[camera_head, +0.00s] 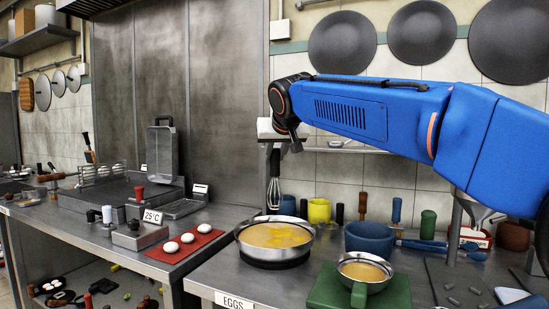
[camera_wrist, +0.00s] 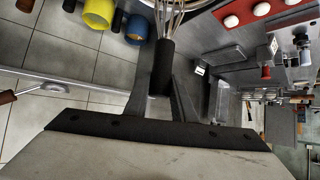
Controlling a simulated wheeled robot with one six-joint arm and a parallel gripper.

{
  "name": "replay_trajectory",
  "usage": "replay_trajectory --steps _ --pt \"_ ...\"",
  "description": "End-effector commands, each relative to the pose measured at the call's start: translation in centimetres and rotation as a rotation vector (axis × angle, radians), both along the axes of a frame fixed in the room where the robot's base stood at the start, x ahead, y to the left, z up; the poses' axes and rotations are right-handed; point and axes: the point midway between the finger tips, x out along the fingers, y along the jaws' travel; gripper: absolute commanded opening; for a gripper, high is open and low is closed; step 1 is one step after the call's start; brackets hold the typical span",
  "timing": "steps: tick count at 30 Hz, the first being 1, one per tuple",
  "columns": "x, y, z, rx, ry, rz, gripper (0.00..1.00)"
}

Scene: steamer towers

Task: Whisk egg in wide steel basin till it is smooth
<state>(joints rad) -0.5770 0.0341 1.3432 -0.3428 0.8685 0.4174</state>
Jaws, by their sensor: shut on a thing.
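My gripper (camera_head: 276,147) is shut on the dark handle of a whisk (camera_head: 273,188), which hangs upright with its wires down. The whisk handle also shows between my fingers in the wrist view (camera_wrist: 166,66). The wide steel basin (camera_head: 243,248) stands on a dark round base on the counter. The egg (camera_head: 275,236) in it is yellow with brighter orange-yellow patches, so its colour is uneven. The whisk's wire tip appears just above the basin's back rim, clear of the egg. In the wrist view only a bit of the basin's rim shows at the top edge, behind the wires.
A smaller steel bowl (camera_head: 350,285) of yellow liquid stands on a green block (camera_head: 325,290) at the front right. A blue pot (camera_head: 370,238) is behind it. Several cups line the wall. A red mat (camera_head: 170,258) with white eggs lies left of the basin.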

Motion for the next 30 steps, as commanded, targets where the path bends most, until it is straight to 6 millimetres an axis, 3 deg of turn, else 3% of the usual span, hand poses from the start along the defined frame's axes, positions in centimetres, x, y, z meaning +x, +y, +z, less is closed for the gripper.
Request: replay_trajectory --steps 13,30 --pt "0.0 0.0 -0.4 0.000 0.000 0.010 0.00" --pt "-0.1 0.0 -4.9 0.000 0.001 0.010 0.00"
